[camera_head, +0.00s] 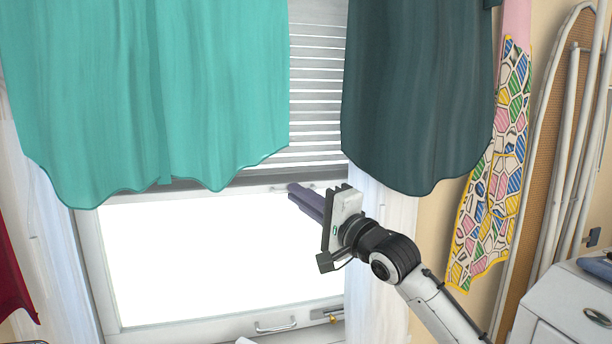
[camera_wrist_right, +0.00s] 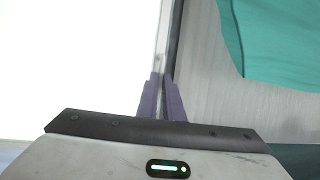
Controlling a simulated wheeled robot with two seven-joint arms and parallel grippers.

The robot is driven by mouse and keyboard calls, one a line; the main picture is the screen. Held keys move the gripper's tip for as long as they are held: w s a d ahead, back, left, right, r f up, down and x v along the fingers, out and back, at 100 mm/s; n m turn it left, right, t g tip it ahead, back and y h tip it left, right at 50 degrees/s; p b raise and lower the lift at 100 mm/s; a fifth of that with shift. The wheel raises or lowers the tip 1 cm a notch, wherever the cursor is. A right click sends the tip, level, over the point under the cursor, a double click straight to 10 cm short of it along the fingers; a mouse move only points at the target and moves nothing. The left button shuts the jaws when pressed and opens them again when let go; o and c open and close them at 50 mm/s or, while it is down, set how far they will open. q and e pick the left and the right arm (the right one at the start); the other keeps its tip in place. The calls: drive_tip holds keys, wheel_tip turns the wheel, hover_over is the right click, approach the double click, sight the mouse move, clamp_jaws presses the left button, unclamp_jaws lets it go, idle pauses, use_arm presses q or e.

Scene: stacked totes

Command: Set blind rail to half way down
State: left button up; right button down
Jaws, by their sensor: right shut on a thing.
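The blind (camera_head: 318,100) has pale horizontal slats and hangs in the upper window, partly behind the curtains. Its dark grey blind rail (camera_head: 268,176) runs across the window just below the teal curtain's hem, with the bright pane below it. My right gripper (camera_head: 292,189) reaches in from the lower right, its purple fingers at the rail. In the right wrist view the fingers (camera_wrist_right: 161,98) are closed around the rail (camera_wrist_right: 176,40), which runs up the picture from between them. The fingers partly hide the held section. My left gripper is not in view.
A teal curtain (camera_head: 150,90) hangs left and a dark green curtain (camera_head: 418,100) hangs right, close above my right gripper. The window frame has a metal handle (camera_head: 276,326) at the bottom. An ironing board (camera_head: 545,130) and a white cabinet (camera_head: 565,300) stand at right.

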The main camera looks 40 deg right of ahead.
wheel_tip(320, 180, down, 4)
drive_tip(key=shift+r+b, duration=0.15)
drive_tip(key=shift+b, duration=0.25)
drive_tip(key=c, duration=1.9)
unclamp_jaws()
drive_tip(key=shift+s, duration=0.1)
drive_tip(key=s+f, duration=0.1)
drive_tip(key=s, duration=0.9)
drive_tip(key=shift+d+f+b, duration=0.3)
drive_tip(key=shift+f+b, duration=0.05)
